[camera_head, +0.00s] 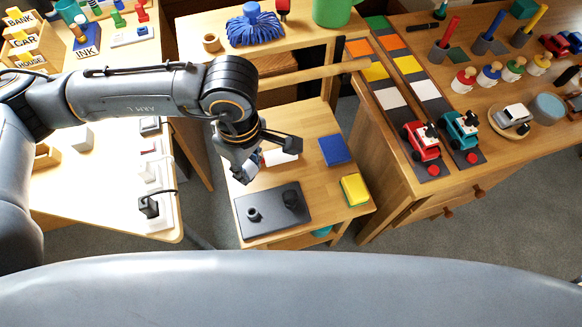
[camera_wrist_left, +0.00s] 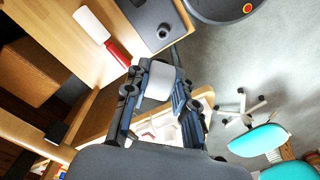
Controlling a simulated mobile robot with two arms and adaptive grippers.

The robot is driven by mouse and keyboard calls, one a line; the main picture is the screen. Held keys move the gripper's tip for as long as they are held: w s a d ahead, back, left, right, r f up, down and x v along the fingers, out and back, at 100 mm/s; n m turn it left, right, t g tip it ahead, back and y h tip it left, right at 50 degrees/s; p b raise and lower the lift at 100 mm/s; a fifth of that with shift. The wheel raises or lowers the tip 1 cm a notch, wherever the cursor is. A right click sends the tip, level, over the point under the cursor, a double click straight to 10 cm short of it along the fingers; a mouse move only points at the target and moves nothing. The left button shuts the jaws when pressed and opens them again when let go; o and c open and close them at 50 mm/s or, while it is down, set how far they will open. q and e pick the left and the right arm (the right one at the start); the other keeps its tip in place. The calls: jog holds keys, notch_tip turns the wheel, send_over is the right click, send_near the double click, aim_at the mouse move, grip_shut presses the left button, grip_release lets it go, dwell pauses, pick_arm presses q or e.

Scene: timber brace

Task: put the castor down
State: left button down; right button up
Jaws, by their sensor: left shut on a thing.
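My left gripper (camera_head: 266,160) hangs over the low wooden table (camera_head: 313,122), above and behind the dark grey plate. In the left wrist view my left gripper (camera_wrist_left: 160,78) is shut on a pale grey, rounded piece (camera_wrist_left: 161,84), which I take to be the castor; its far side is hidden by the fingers. In the head view the fingers largely hide it. My right gripper is not in view.
A white and red piece (camera_wrist_left: 91,25) lies on the table near the gripper. A blue block (camera_head: 334,150) and a yellow block (camera_head: 355,190) lie at the right. A wooden bar (camera_head: 310,76) crosses behind. Bare wood shows between plate and blocks.

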pick_arm(q)
jog(key=s+d+f+n+b, duration=0.4)
jog(key=d+f+n+b, duration=0.2)
jog(key=d+f+n, duration=0.25)
jog(key=shift+n, duration=0.95)
jog(key=w+f, duration=0.4)
jog(key=w+d+f+p, duration=0.1)
jog(key=w+f, duration=0.3)
jog(key=w, duration=0.1)
jog(key=w+d+f+p, duration=0.1)
jog(key=w+f, duration=0.3)
jog(key=f, duration=0.1)
jog(key=shift+w, duration=0.15)
jog(key=shift+f+b, duration=0.55)
jog(key=c, duration=1.5)
grip_release()
jog(key=shift+c, duration=0.2)
jog(key=o, duration=0.5)
jog(key=shift+c, duration=0.2)
